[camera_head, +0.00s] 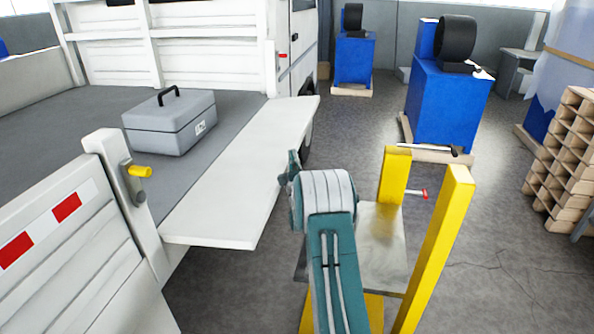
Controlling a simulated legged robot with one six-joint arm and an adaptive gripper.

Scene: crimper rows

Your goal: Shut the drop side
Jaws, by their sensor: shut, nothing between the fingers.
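The drop side (235,175) is a long white panel on the side of a white truck bed (60,130). It is folded outward and lies about level with the grey bed floor. A latch with a yellow handle (139,171) is on the white corner post (112,160) at the panel's near end. My gripper (292,166) is shut and empty, by the panel's outer edge at about mid-length. My own wrist partly hides it, and I cannot tell whether it touches the panel.
A grey toolbox (170,121) stands on the bed floor near the panel. A yellow-posted frame with a metal plate (380,243) stands close to my arm's right. Blue machines (448,105) are at the back, and stacked wooden racks (565,160) at the right. Grey floor lies between.

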